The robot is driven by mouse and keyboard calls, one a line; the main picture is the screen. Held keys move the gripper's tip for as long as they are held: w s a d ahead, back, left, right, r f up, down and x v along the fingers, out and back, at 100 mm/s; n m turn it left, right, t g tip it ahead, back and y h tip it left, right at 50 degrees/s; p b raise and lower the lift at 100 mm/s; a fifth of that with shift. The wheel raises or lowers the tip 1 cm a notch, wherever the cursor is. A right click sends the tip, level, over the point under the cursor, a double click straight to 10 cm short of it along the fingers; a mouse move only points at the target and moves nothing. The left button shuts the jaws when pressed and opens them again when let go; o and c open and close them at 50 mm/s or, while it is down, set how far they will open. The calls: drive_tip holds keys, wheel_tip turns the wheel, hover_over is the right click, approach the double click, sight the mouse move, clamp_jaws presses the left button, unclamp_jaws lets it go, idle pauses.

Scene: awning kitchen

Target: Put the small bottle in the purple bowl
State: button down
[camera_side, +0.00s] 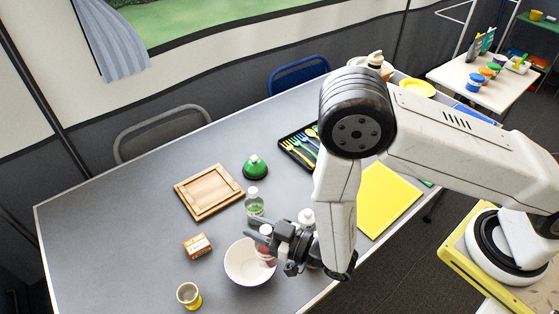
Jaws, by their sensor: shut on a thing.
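A small bottle (265,256) with a reddish part is held in my gripper (266,244), which is shut on it. The fingers hide part of the bottle. A pale, almost white bowl (238,266) stands on the grey table just below and left of the gripper; its purple tint is hardly visible. The bottle overlaps the bowl's right side in this view. I cannot tell whether it is above the rim or inside the bowl.
A clear bottle with green (254,206) and a white-topped bottle (306,217) stand close behind the gripper. An orange box (198,245) and a yellow-based cup (188,295) are left of the bowl. A wooden board (208,192) lies farther back. The table's left is clear.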

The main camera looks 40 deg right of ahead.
drive_tip(key=shift+f, duration=0.4)
drive_tip(key=shift+c, duration=2.1)
unclamp_jaws()
drive_tip(key=shift+r, duration=0.1)
drive_tip(key=shift+r, duration=0.45)
drive_tip(key=shift+v, duration=3.8)
drive_tip(key=shift+w, duration=0.1)
